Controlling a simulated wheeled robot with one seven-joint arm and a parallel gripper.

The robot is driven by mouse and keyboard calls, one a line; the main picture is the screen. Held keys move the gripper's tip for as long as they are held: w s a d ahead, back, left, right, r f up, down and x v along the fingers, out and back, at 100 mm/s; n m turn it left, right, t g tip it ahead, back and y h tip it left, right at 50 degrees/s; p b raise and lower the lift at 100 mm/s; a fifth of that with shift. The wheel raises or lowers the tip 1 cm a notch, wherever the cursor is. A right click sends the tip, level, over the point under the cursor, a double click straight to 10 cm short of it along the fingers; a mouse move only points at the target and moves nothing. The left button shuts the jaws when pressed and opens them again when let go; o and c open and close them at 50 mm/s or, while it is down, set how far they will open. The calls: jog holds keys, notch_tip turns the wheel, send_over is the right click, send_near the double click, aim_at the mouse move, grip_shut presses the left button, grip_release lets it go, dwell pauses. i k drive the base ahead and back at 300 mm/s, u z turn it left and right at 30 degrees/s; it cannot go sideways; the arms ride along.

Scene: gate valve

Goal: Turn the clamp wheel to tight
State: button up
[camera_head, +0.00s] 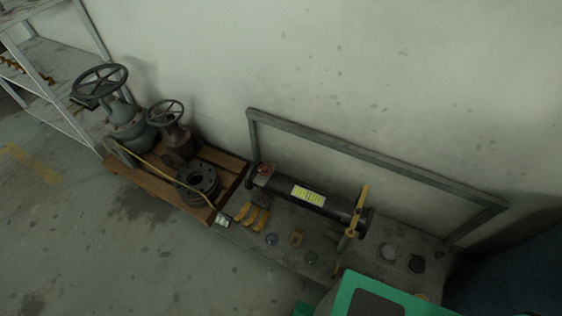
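A dark horizontal pipe (335,207) with a yellow-green label (308,195) lies on a low grey bench by the wall. A small red part (263,170) sits at its left end, too small to tell whether it is the clamp wheel. A yellow upright bar (352,222) stands across the pipe near its right flange, possibly part of a clamp. Two spoked handwheels show at the left: a large one (100,80) on a grey valve and a smaller one (165,113) on a brown valve. I cannot tell which part is the clamp wheel or how tight it is. My gripper is not in view.
A wooden pallet (140,181) holds the valves and a dark flange (198,181). Yellow gloves (256,217) and several small parts lie on the bench (320,254). A grey frame (375,157) stands behind the pipe. Metal shelving (62,60) is far left. The floor (90,260) at lower left is clear.

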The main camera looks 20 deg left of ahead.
aim_at(265, 173)
jog(key=k, duration=1)
jog(key=u, duration=1.85)
jog(key=i, duration=1.65)
jog(key=z, duration=1.55)
